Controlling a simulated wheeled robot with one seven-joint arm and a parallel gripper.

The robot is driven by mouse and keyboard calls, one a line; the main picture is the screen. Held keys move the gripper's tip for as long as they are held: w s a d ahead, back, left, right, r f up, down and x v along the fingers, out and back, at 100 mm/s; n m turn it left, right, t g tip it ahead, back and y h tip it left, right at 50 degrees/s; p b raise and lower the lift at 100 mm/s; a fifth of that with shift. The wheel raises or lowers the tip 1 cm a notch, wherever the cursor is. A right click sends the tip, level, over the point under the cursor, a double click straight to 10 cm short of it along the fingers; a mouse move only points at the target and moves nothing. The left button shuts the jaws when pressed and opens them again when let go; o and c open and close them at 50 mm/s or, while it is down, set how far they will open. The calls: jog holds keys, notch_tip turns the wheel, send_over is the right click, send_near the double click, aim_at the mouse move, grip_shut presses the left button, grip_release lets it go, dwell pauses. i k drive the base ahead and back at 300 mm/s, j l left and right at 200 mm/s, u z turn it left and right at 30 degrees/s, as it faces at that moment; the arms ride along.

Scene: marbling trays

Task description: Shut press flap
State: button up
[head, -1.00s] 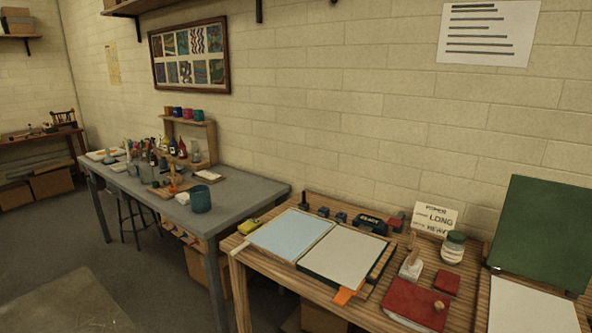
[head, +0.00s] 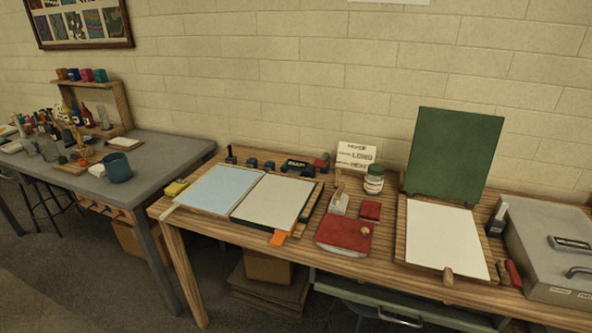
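The press flap (head: 455,155) is a dark green panel standing raised, leaning slightly back, at the rear of the press on the wooden bench. The press bed in front of it holds a white sheet (head: 437,236). A small wooden knob or handle (head: 448,276) sits at the bed's front edge. The flap is open, apart from the sheet except along its rear edge. My gripper is not in view.
A grey metal box (head: 560,245) stands right of the press, with a small dark holder (head: 497,216) between. A red block (head: 344,234), glass jar (head: 373,179) and stamp-like tool (head: 340,203) lie left. A drawer (head: 400,303) hangs below the bench.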

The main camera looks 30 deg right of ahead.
aim_at(453, 154)
jog(key=l+z, duration=0.2)
jog(key=z, duration=0.95)
jog(key=i+l+z, duration=0.1)
jog(key=l, duration=0.35)
jog(key=i+l+z, duration=0.1)
jog(key=i+l, duration=0.15)
jog(key=l, duration=0.15)
jog(key=i+l+z, duration=0.1)
jog(key=l, duration=0.3)
jog(key=i+l+z, duration=0.15)
jog(key=i+l, duration=0.15)
jog(key=l, duration=0.1)
